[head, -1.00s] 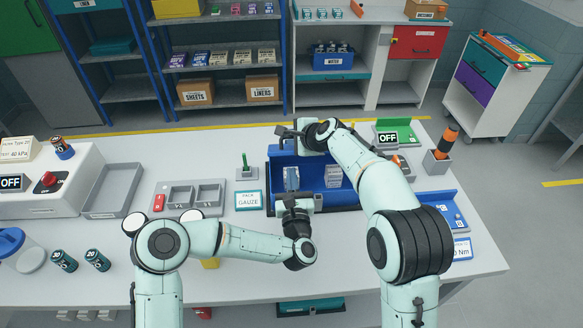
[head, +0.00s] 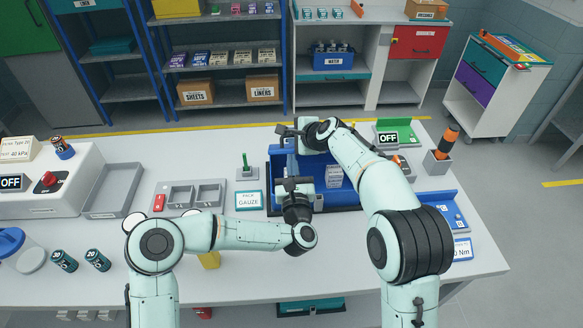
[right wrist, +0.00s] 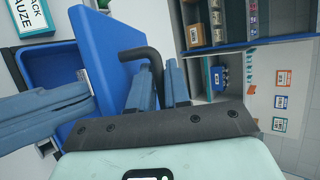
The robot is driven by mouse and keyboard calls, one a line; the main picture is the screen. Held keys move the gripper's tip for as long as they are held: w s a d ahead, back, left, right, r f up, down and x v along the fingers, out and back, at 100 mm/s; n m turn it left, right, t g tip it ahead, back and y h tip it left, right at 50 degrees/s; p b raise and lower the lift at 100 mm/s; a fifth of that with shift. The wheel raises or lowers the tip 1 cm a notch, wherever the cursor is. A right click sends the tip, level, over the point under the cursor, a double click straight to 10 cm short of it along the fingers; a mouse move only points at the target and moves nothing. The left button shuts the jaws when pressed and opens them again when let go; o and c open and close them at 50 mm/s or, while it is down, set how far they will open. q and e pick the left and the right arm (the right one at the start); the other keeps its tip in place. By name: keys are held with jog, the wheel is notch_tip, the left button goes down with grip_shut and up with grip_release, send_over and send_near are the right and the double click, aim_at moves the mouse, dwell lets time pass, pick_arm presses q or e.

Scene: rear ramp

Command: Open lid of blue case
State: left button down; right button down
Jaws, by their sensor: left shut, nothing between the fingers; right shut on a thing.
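The blue case (head: 274,203) stands in the middle of the table. Its blue lid (head: 318,160) is raised at the back and also shows in the right wrist view (right wrist: 108,60). My right gripper (head: 284,131) is shut on the lid's black handle (right wrist: 135,53), beyond the lid. Its blue fingers (right wrist: 158,85) straddle the bent bar. My left gripper (head: 291,150) is shut and empty, over the case's left part on the lid's inner side. Its fingers (right wrist: 85,105) reach close to the lid; contact is unclear. A pale stacked item (head: 333,177) is inside the case.
A white PACK GAUZE sign (head: 248,200) and a grey holder with a green peg (head: 245,172) stand left of the case. A grey divided tray (head: 193,194) lies further left. A blue tray (head: 440,210) lies right of my right arm.

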jog(key=c, duration=1.4)
grip_release()
jog(key=shift+s+a+f, duration=0.1)
jog(key=shift+s+f, duration=0.15)
jog(key=shift+f, duration=0.05)
jog(key=shift+c, duration=0.2)
